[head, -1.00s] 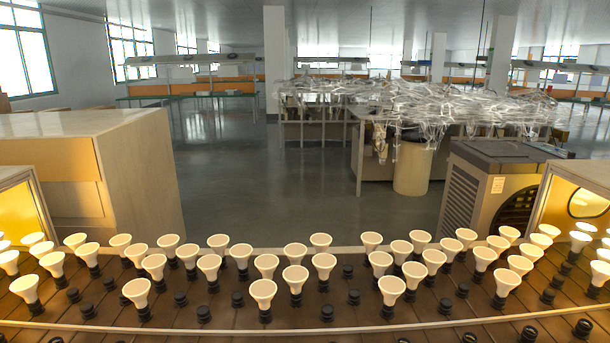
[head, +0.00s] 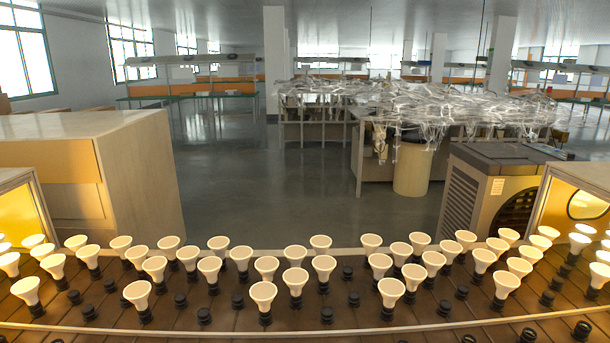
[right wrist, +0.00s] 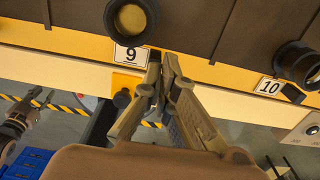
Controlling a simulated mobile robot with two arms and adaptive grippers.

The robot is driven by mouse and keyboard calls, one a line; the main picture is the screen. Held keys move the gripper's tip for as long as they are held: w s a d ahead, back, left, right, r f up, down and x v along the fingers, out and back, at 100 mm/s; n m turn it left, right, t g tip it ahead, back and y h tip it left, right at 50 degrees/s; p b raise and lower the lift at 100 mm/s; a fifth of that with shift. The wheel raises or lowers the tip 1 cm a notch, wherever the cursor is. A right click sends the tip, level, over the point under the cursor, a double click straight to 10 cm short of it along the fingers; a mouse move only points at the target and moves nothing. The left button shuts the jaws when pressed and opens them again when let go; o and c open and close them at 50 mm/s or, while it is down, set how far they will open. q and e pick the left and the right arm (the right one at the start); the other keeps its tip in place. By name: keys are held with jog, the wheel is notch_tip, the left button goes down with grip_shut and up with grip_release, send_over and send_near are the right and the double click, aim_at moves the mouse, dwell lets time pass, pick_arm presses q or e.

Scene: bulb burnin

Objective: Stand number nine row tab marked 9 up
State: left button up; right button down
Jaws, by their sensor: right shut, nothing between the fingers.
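In the right wrist view, the white tab marked 9 (right wrist: 130,55) is at the yellow front edge of the rack, just below a round black socket. Its number reads upright in this view; whether it stands or lies flat I cannot tell. My right gripper (right wrist: 163,68) is shut and empty, its fingertips just right of the tab. Whether they touch it is unclear.
A tab marked 10 (right wrist: 269,86) is further right on the same yellow edge (right wrist: 215,74). In the head view, a curved brown rack (head: 400,327) holds many lit bulbs and several empty black sockets. A blue crate (right wrist: 28,163) shows low at left in the wrist view.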

jog(key=shift+s+r+p, duration=0.3)
jog(key=shift+s+p, duration=0.35)
jog(key=shift+p, duration=0.3)
dwell(0.9)
jog(key=shift+s+p, duration=0.4)
jog(key=shift+p, duration=0.05)
dwell(0.7)
jog(key=shift+r, duration=0.2)
jog(key=shift+w+r+p, duration=0.6)
jog(key=shift+r, duration=0.3)
notch_tip(320, 180, up, 6)
jog(key=p, duration=0.5)
